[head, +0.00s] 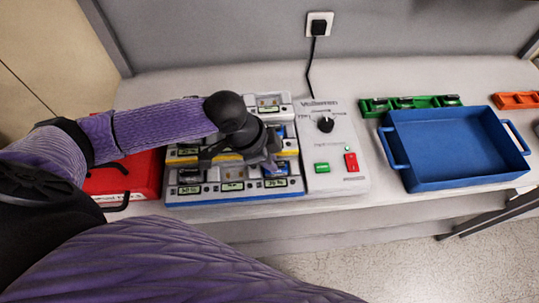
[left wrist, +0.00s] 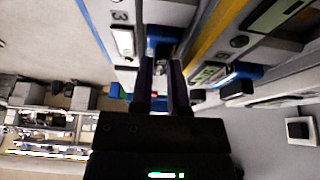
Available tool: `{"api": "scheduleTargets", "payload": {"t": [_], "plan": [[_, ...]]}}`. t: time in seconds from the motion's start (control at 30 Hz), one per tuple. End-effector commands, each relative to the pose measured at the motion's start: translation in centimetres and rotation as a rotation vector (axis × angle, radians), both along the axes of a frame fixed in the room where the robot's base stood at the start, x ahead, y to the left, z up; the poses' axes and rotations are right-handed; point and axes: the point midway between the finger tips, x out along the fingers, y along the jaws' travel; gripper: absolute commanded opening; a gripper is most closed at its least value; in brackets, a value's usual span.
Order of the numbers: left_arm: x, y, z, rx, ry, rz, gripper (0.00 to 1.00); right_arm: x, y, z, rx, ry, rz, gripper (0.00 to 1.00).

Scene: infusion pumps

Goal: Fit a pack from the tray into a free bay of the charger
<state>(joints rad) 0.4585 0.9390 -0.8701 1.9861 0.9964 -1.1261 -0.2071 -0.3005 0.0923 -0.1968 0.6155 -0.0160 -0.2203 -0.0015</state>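The charger (head: 345,168) is a pale grey unit on the bench, with rows of bays edged in blue and yellow. Several bays have small lit displays. The blue tray (head: 460,178) stands to its right and looks empty. My left gripper (head: 270,168) points down over the front right bays. In the left wrist view the two dark fingers (left wrist: 160,68) reach to a blue pack (left wrist: 163,38) at a bay. Whether they grip it is unclear. My right gripper is out of view.
A red box (head: 125,178) stands left of the charger. A green holder (head: 412,104) with dark items lies behind the tray, and an orange holder (head: 516,100) is at the far right. A black cord runs from the charger to a wall socket (head: 319,24).

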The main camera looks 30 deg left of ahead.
Motion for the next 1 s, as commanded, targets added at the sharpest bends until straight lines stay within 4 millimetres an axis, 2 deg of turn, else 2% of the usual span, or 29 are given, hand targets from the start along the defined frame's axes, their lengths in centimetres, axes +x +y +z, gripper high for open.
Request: {"api": "scheduleTargets", "payload": {"t": [0.03,0.17,0.6,0.67,0.9,1.0], "plan": [[0.0,0.0,0.0,0.000,0.000,0.000,0.32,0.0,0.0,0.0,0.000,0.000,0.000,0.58],[0.0,0.0,0.0,0.000,0.000,0.000,0.58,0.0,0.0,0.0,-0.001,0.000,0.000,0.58],[0.0,0.2,0.4,0.003,-0.004,0.001,0.58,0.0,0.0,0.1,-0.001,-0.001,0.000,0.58],[-0.1,0.5,1.3,0.004,-0.006,0.001,0.58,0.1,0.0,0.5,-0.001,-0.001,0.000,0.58],[-1.5,2.5,7.0,0.005,-0.004,0.001,0.58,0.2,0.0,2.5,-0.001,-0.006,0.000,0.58],[-1.9,3.0,8.5,0.003,-0.003,0.000,0.58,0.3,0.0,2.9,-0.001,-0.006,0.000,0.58]]}}
